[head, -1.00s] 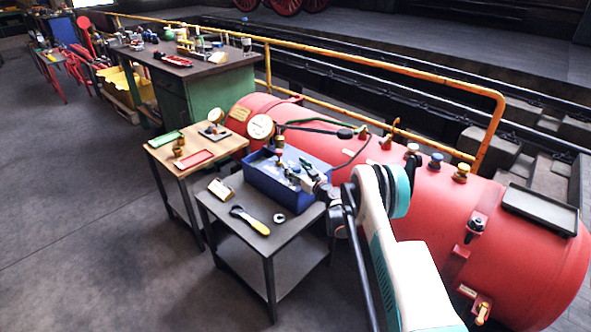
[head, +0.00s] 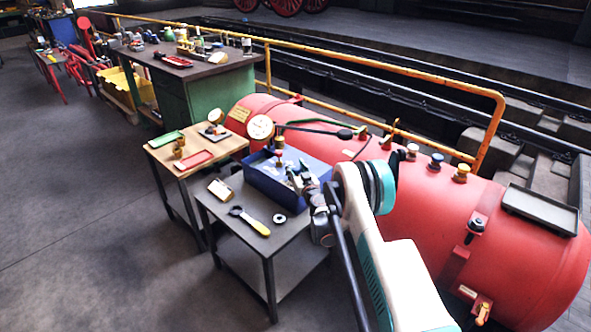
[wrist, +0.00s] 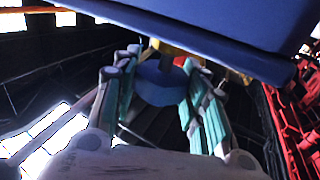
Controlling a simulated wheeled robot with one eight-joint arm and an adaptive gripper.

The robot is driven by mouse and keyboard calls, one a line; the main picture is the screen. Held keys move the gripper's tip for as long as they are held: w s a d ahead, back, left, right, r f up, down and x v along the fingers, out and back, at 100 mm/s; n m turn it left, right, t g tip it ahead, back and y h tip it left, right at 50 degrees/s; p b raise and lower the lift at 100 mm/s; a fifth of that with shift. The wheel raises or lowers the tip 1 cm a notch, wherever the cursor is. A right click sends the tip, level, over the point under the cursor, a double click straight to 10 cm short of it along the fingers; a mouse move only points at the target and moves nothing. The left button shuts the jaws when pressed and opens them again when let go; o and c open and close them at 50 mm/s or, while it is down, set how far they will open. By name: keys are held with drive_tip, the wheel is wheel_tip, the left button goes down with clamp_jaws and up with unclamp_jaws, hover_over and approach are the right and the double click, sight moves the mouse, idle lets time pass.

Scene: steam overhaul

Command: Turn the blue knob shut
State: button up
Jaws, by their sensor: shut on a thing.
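My gripper (head: 299,176) is at the right side of the blue bin (head: 262,183) on the small grey table. In the wrist view its two teal-padded fingers (wrist: 160,65) stand on either side of a round blue knob (wrist: 160,84), shut on it. A brass-coloured part (wrist: 172,47) shows just beyond the knob. The knob's far side and what it is mounted on are mostly hidden. In the head view my gripper and wrist hide the held knob. A red-topped fitting (head: 279,157) stands at the bin, left of my gripper.
A large blue surface (wrist: 220,25) hangs close across the top of the wrist view. The red boiler (head: 410,215) lies right, with white, blue (head: 437,160) and yellow caps on top. A yellow-handled tool (head: 250,221) and a ring (head: 280,218) lie on the grey table (head: 285,242).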

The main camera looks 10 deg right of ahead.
drive_tip(key=m+h, duration=0.2)
drive_tip(key=h, duration=0.1)
drive_tip(key=m+h, duration=0.2)
drive_tip(key=h, duration=0.1)
drive_tip(key=shift+a+h, duration=0.1)
drive_tip(key=shift+h, duration=0.3)
drive_tip(key=shift+m+g+h, duration=0.9)
drive_tip(key=shift+m+h, duration=0.7)
drive_tip(key=shift+h, duration=0.5)
drive_tip(key=o, duration=1.1)
drive_tip(key=shift+s, duration=0.1)
drive_tip(key=v, duration=1.1)
drive_tip(key=shift+s+a, duration=0.15)
drive_tip(key=shift+s, duration=0.2)
